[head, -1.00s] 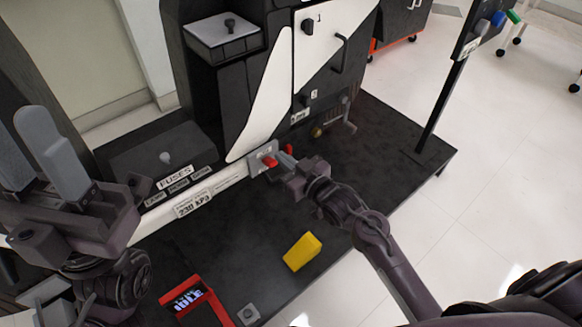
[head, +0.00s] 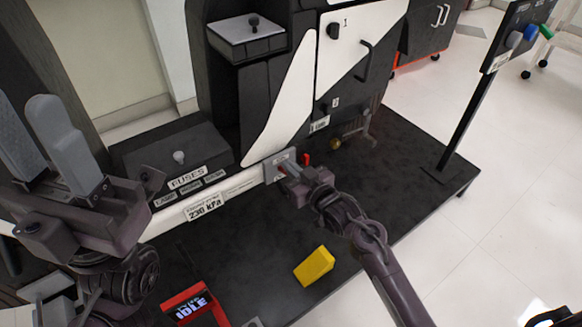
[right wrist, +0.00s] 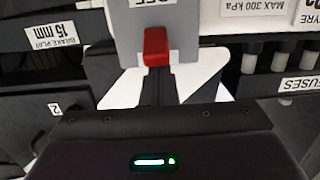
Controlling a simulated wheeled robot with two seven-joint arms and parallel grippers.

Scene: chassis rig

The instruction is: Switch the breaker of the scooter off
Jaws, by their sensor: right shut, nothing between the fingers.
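The breaker is a grey plate (head: 272,166) on the end of the scooter's white rail (head: 235,187). In the right wrist view its plate (right wrist: 175,18) carries upside-down lettering that seems to read OFF, and its red lever (right wrist: 155,47) stands just beyond my fingers. My right gripper (head: 287,172) is shut and empty, with its fingertips at the lever. I cannot tell whether they touch it. In the right wrist view the shut fingers (right wrist: 158,88) point at the lever. My left gripper (head: 22,118) is raised at the left, open and empty, away from the breaker.
A fuses box (head: 175,150) stands left of the breaker. A yellow block (head: 314,266) and a red-framed display reading IDLE (head: 188,304) are on the dark platform (head: 405,160). A post with coloured handles (head: 465,110) rises at the right.

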